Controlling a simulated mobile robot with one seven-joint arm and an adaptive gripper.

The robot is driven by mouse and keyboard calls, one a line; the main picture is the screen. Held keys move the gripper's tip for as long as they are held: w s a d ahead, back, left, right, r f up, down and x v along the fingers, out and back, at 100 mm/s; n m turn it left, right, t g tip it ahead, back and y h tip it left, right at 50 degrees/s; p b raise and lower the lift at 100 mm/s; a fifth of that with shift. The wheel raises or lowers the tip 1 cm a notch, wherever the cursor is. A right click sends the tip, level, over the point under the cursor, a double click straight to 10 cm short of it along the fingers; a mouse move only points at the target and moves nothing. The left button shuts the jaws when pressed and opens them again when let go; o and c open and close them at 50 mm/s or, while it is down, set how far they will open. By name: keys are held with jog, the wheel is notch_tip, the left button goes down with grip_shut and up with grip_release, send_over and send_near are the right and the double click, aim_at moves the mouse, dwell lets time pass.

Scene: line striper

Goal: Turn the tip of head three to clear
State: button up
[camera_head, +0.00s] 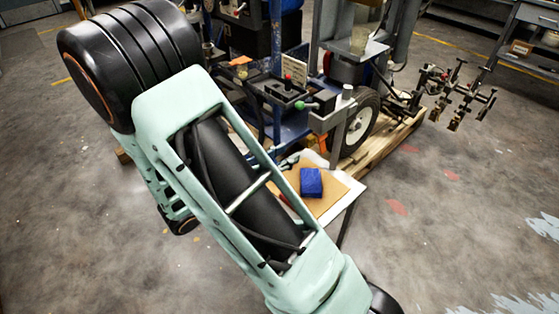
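A bar with several spray heads (465,95) sticks out from the right side of the line striper (345,70). The heads are dark metal with brass-coloured parts low down. They are small in the picture. I cannot tell which is head three or how any tip is turned. My mint-green and black arm crosses the left and middle of the view and covers part of the machine. My gripper is not in view.
A small table (352,190) holds a tan board and a blue block (311,183), close right of my arm. The striper's black tyre (357,128) stands beside a wooden pallet (400,141). A grey bench (530,22) is at the upper right. Floor right of the table is open.

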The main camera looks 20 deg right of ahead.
aim_at(307, 143)
jog(key=shift+b+x, duration=0.55)
jog(key=shift+x, duration=3.35)
grip_shut()
